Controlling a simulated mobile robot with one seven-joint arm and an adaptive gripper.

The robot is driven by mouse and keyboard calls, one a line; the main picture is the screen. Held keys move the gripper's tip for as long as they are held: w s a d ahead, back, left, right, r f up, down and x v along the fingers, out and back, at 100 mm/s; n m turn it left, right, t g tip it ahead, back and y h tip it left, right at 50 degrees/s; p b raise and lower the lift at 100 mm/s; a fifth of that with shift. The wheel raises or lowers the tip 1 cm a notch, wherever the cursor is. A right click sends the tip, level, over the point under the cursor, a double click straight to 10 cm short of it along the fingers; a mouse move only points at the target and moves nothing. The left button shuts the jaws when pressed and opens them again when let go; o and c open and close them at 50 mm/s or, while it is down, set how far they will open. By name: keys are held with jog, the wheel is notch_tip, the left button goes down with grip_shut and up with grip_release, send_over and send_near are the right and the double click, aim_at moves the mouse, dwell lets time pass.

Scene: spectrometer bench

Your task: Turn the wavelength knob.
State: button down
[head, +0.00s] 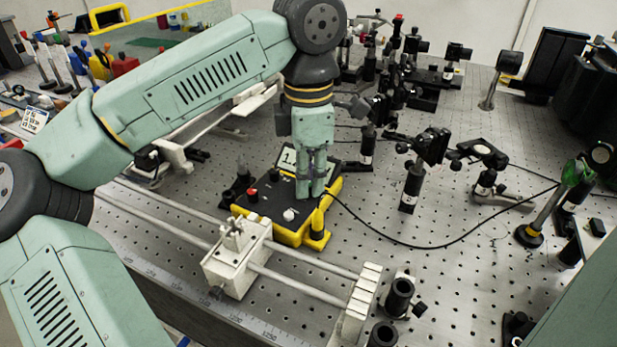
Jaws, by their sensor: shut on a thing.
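A yellow box with a black top (270,206) sits on the perforated bench, near the middle of the head view. It has a small lit display (289,159), partly covered by my gripper, a red knob (252,194) at its left and a white knob (289,214) near its front. My gripper (311,197) points straight down over the right part of the box. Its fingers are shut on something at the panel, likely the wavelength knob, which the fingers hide. The red and white knobs are apart from the fingers.
A rail with a white carriage (236,258) runs in front of the box. A black cable (440,246) curves away to the right. Black optic mounts (413,180) stand to the right and behind. A green-topped post (556,205) stands far right.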

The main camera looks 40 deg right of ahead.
jog(key=m, duration=0.5)
jog(key=shift+m, duration=0.3)
dwell(0.5)
jog(key=c, duration=1.5)
grip_release()
jog(key=shift+c, duration=0.2)
notch_tip(320, 180, up, 12)
